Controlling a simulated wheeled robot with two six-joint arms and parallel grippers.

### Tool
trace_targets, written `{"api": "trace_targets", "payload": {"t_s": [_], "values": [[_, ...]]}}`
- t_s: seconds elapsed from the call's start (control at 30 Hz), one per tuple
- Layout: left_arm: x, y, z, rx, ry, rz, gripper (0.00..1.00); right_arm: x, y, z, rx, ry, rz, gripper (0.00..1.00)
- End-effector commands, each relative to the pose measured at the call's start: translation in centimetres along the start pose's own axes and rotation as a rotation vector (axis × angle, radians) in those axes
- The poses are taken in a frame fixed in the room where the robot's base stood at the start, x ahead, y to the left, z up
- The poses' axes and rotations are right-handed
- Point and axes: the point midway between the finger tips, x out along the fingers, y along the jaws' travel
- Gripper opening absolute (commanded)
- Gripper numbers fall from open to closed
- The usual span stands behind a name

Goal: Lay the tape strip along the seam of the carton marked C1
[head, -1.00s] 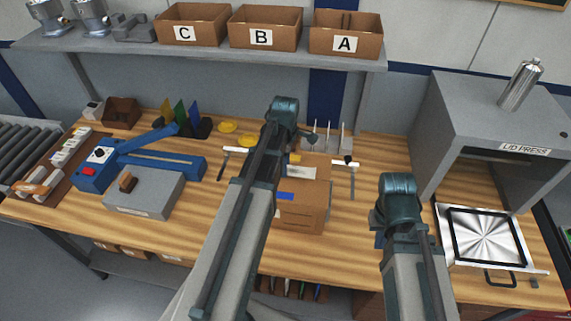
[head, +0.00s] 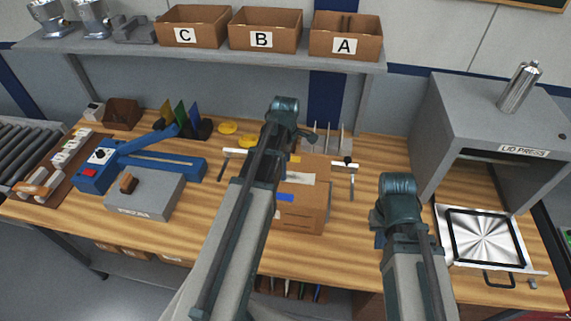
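A brown carton (head: 314,195) stands on the bench near the middle, partly behind my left arm. A pale strip (head: 300,178) shows on its upper face, and a blue patch (head: 286,198) shows nearer its front edge. I cannot tell which of these is the tape strip, and no C1 mark is readable. My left arm reaches over the carton's left side; its gripper is hidden behind the arm. My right arm is right of the carton and apart from it. Little of my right gripper (head: 378,240) shows beside the arm, and its fingers cannot be made out.
Dark upright pieces with white parts stand left (head: 223,166) and right (head: 352,178) of the carton. A blue sealer-like tool (head: 165,165) and a grey block (head: 145,195) lie left. The lid press (head: 470,125) stands right. Bare wood lies between the grey block and my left arm.

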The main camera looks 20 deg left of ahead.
Motion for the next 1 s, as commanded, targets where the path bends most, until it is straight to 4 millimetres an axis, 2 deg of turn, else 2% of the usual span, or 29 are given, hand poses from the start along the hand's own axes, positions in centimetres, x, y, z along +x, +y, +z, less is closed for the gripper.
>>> {"api": "trace_targets", "payload": {"t_s": [0.8,1.0], "values": [[-11.8,0.0,0.0,0.0,0.0,0.0,0.9,-11.7,1.1,0.8,0.008,-0.004,-0.002,0.0],[-13.1,0.0,0.0,0.0,0.0,0.0,0.9,-13.0,1.2,0.8,0.021,-0.004,-0.003,0.0]]}}
